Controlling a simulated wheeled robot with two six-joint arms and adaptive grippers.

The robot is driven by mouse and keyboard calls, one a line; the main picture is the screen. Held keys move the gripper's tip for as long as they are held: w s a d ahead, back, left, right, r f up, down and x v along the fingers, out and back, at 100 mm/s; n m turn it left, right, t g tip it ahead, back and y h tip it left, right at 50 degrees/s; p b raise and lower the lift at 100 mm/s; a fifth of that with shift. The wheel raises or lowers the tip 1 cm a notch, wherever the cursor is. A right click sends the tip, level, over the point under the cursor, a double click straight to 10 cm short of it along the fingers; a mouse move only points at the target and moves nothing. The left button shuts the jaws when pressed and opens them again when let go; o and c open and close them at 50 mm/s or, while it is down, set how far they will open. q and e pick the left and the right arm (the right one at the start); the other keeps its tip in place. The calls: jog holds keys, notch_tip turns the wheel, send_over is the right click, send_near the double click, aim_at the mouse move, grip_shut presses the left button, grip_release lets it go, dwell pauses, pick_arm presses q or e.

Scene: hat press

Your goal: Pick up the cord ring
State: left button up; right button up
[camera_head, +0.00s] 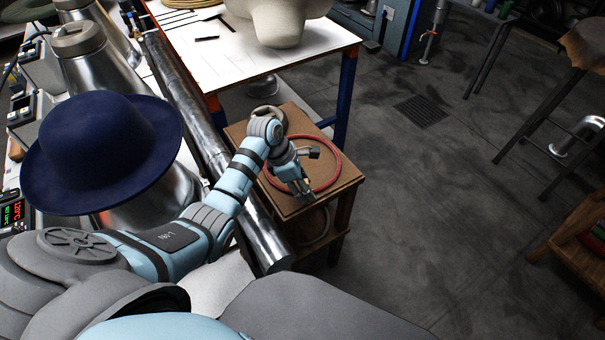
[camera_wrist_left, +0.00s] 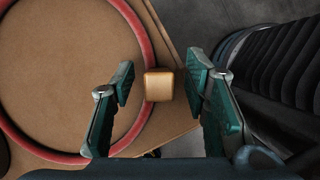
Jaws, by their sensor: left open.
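The cord ring (camera_head: 338,160) is a red hoop lying flat on the small wooden table (camera_head: 325,197). In the left wrist view the ring (camera_wrist_left: 137,28) curves along the left side. A small tan wooden block (camera_wrist_left: 159,88) sits at the ring's right edge; I cannot tell whether it is attached. My left gripper (camera_head: 302,186) is over the table's front part, above the ring. In the wrist view its open fingers (camera_wrist_left: 161,80) stand on either side of the block with gaps, and nothing is gripped. My right gripper is not in view.
A long metal cylinder (camera_head: 205,130) runs beside the small table on the left. A navy hat (camera_head: 100,150) sits on a metal form. A white-topped table (camera_head: 215,65) stands behind.

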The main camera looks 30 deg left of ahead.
pick_arm(q)
grip_shut()
jog(key=shift+r, duration=0.1)
jog(key=shift+r, duration=0.1)
